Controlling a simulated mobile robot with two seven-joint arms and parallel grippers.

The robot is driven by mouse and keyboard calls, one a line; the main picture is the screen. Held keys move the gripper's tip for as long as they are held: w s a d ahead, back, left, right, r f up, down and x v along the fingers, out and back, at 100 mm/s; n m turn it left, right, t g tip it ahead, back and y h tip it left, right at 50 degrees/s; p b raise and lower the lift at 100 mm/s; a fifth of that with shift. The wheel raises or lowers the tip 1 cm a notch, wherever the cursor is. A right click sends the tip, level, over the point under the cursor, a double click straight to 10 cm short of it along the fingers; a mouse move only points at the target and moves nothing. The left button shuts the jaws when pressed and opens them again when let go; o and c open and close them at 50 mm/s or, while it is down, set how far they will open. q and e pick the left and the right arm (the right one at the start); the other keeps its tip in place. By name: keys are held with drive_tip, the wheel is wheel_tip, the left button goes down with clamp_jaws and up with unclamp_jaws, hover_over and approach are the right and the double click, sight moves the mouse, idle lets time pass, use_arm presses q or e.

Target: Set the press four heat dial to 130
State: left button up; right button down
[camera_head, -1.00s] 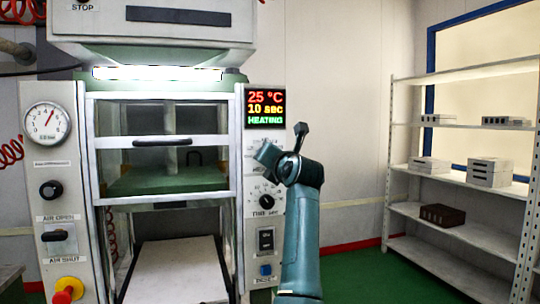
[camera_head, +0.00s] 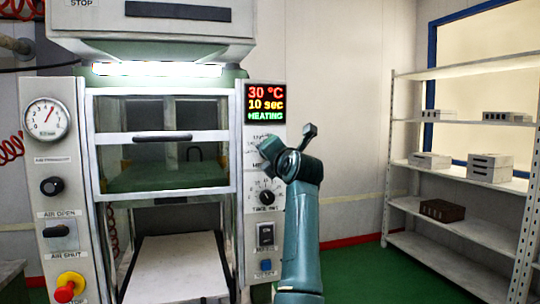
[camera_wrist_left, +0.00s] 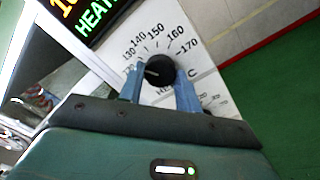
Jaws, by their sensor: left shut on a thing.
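The heat dial (camera_wrist_left: 160,70) is a round black knob with a white pointer mark, on the press's white side panel. My left gripper (camera_wrist_left: 161,85) is shut on it, one blue finger on each side. The pointer mark faces left in the wrist view, toward the low-numbered side of the visible scale; the exact value is hard to read. In the head view my left gripper (camera_head: 267,152) covers the dial. The display (camera_head: 265,103) above reads 30 °C, 10 sec, HEATING. My right gripper is not in view.
The timer dial (camera_head: 267,197), a black switch (camera_head: 265,235) and a blue button (camera_head: 265,265) sit below on the same panel. The left panel has a pressure gauge (camera_head: 47,119) and a red stop knob (camera_head: 68,287). Shelving (camera_head: 450,215) stands at the right, with open green floor before it.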

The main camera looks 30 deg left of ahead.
use_arm(q)
drive_tip(key=o, duration=1)
drive_tip(key=shift+d, duration=0.1)
drive_tip(key=b+v, duration=0.4)
drive_tip(key=v, duration=0.9)
drive_tip(key=shift+b, duration=0.3)
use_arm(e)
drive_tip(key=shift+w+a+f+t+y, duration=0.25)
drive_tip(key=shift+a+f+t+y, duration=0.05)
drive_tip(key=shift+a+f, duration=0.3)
use_arm(q)
drive_tip(key=shift+d+f, duration=0.1)
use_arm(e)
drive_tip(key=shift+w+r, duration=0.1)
